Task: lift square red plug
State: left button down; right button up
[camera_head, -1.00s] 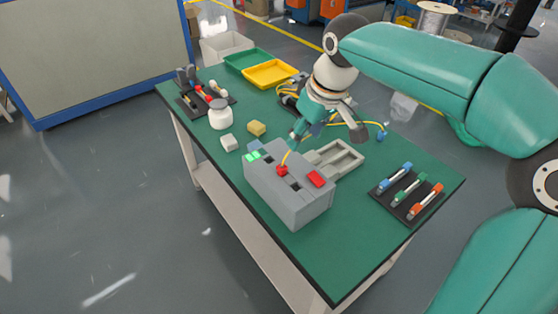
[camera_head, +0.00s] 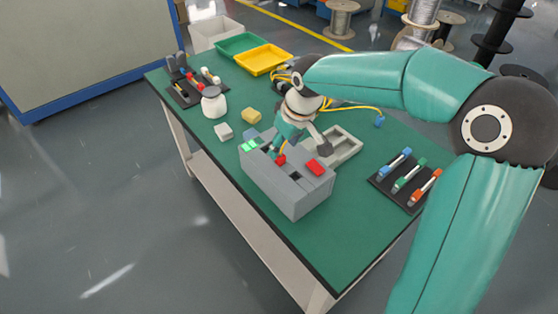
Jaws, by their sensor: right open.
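One finger is close behind the square red plug, and the other is behind the red block. I cannot tell whether the near finger touches the plug. My left gripper is not in view.
A grey tray (camera_head: 345,148) lies behind the box. A rack with blue, green and red pieces (camera_head: 385,186) lies to the right. The table's front left is bare.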

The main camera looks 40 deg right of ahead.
aim_at(280, 156)
jog(key=shift+x, duration=2.7)
jog(key=shift+d, duration=0.15)
jog(key=shift+c, duration=0.3)
grip_shut()
